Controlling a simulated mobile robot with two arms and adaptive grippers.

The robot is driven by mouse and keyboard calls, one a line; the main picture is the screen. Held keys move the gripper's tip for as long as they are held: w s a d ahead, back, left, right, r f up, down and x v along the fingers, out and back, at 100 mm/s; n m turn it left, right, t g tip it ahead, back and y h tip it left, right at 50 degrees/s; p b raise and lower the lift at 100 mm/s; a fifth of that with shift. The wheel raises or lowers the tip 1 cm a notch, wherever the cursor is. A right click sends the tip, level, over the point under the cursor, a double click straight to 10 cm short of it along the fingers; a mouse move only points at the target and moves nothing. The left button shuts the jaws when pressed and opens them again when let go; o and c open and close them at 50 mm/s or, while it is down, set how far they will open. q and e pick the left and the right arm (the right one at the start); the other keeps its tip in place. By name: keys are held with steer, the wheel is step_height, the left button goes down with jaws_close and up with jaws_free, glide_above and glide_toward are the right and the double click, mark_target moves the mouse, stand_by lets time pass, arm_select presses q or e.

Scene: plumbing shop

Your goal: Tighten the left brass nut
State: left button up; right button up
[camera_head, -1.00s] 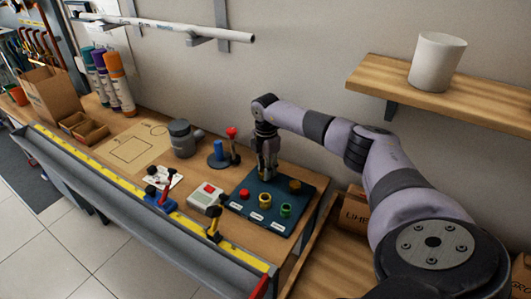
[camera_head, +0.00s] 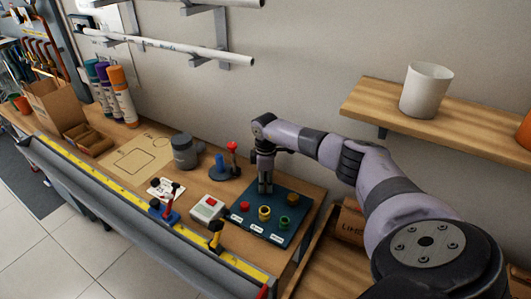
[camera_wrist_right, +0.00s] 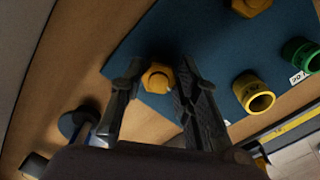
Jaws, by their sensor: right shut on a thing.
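My right gripper (camera_head: 265,191) points down over the back left part of the dark blue board (camera_head: 288,237). In the right wrist view, its two fingers (camera_wrist_right: 159,76) stand either side of the left brass nut (camera_wrist_right: 157,77), a golden hex nut on the board, and are shut on it. The head view hides this nut behind the fingers. The other brass nut (camera_head: 292,198) sits apart on the board's back right and shows partly in the wrist view (camera_wrist_right: 250,5). My left gripper is not in view.
A red-topped tool (camera_head: 232,158) stands behind. A wooden shelf (camera_head: 460,115) is above right.

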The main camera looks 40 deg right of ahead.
stand_by(0.4)
steer(key=o, duration=1.2)
steer(key=shift+c, duration=0.2)
